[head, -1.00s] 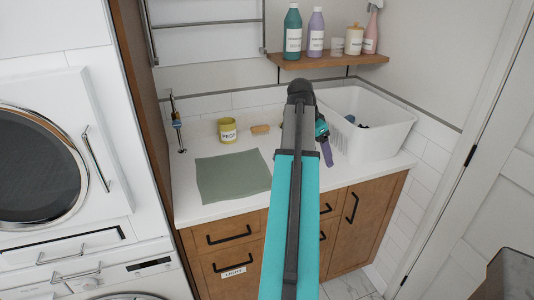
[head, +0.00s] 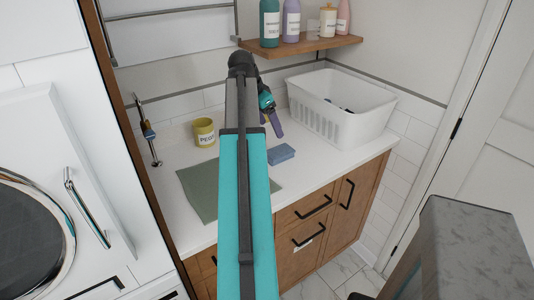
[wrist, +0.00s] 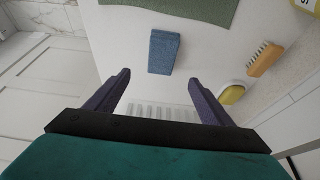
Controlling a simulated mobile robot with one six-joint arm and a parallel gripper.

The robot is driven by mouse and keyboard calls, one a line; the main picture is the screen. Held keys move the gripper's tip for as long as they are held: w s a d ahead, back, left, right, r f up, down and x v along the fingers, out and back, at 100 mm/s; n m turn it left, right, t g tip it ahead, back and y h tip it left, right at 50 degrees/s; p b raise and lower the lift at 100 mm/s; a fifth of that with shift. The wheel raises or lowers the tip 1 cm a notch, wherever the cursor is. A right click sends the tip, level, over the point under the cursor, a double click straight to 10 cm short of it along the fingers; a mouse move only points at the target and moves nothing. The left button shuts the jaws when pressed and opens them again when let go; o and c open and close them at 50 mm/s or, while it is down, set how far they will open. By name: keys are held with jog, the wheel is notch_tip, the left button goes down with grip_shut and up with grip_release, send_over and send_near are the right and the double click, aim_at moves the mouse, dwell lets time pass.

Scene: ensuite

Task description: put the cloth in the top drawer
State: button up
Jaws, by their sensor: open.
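A blue, flat, block-shaped piece (head: 281,154), which looks like a folded cloth, lies on the counter to the right of my arm. It also shows in the wrist view (wrist: 164,51), beyond the fingertips and roughly between them. A grey-green flat sheet (head: 200,188) lies spread on the counter, partly hidden by my arm. My gripper (head: 272,122) is over the counter near the white basket. In the wrist view my gripper (wrist: 158,88) is open and empty, apart from the blue piece. An upper drawer front (head: 290,216) below the counter is shut.
A white basket (head: 345,120) stands at the counter's back right. A yellow mug (head: 203,132), tap (head: 149,135), and wooden brush (wrist: 265,58) are also on the counter. A shelf (head: 305,48) with bottles hangs above. A grey slab-topped block (head: 470,235) stands at right front.

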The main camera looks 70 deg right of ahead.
jog(key=shift+w, duration=0.2)
jog(key=shift+w, duration=0.1)
jog(key=p, duration=0.1)
send_over(279, 151)
jog(key=w+a, duration=0.1)
jog(key=a, duration=0.1)
jog(key=shift+d+f, duration=0.1)
jog(key=shift+f, duration=3.85)
jog(key=shift+p+x, duration=0.95)
jog(key=shift+x, duration=1.6)
jog(key=shift+w+f, duration=0.1)
jog(key=shift+f, duration=0.2)
